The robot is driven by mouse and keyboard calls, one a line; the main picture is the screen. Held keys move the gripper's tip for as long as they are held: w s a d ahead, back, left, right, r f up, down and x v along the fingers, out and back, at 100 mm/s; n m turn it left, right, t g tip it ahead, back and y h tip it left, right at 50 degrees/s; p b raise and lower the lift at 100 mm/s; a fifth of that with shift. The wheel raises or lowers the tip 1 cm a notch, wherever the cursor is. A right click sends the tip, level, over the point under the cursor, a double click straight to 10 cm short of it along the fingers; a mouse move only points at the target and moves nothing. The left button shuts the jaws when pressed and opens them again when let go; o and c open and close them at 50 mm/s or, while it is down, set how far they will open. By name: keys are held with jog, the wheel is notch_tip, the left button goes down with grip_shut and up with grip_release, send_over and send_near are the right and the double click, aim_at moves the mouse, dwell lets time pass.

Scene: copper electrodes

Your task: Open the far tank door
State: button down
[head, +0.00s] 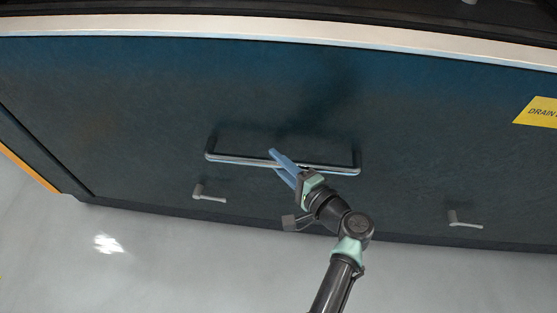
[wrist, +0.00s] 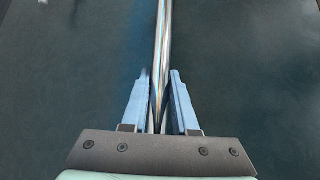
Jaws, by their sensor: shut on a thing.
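The tank door (head: 130,110) is a wide dark blue-grey panel that fills most of the head view. The lower finger is partly hidden behind the bar in the head view. I cannot tell from these frames whether the door stands ajar.
Two small grey levers stick out low on the panel, one at left (head: 208,195) and one at right (head: 464,220). A yellow drain label (head: 540,112) is at the right. A pale rail (head: 280,34) runs along the top. The grey floor (head: 150,260) in front is clear.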

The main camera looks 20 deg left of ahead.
jog(key=shift+s+d+f, duration=0.1)
jog(key=shift+s+f, duration=0.05)
jog(key=shift+f, duration=0.2)
jog(key=c, duration=0.8)
grip_release()
jog(key=shift+o, duration=0.6)
jog(key=shift+r, duration=0.2)
jog(key=p+v, duration=0.3)
jog(key=v, duration=1)
